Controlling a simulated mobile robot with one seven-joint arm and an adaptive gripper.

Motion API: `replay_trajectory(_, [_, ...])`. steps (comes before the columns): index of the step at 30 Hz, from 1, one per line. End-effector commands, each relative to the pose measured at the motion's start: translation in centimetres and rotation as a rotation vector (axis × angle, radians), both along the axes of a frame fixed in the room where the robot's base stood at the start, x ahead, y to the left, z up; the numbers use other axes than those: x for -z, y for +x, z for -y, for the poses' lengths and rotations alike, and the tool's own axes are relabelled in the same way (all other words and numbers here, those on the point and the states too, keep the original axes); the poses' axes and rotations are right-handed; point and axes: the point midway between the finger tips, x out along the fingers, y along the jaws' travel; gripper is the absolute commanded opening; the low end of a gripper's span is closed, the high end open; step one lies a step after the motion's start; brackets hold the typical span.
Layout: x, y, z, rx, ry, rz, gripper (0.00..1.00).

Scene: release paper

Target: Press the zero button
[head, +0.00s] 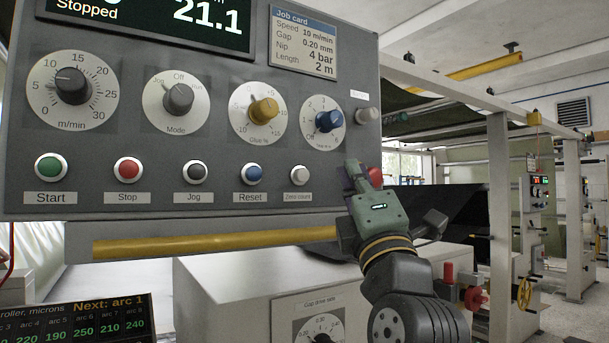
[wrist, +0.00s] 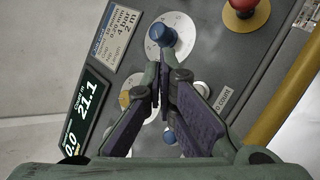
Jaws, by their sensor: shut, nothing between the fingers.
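The zero button is a pale grey button (head: 299,175) above the label "Zero count", at the right end of the bottom button row on the grey panel (head: 220,140). In the wrist view a pale round button (wrist: 201,89) beside a label ending in "count" is partly covered by a finger. My gripper (head: 356,172) is shut and empty. In the head view it is right of the zero button, with a clear gap in the picture. How far its tips are from the panel I cannot tell.
The blue Reset button (head: 251,174) is left of the zero button. The blue knob (head: 328,121) is above my gripper and also shows in the wrist view (wrist: 162,35). A red button (head: 375,177) is partly behind my gripper. A yellow bar (head: 200,243) runs below the panel.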

Motion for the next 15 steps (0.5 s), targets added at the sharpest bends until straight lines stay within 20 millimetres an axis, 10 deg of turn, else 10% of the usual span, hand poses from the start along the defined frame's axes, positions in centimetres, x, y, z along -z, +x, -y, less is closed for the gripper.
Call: replay_trajectory(15, [0.1, 5.5, -4.0, 0.001, -0.002, -0.004, 0.00])
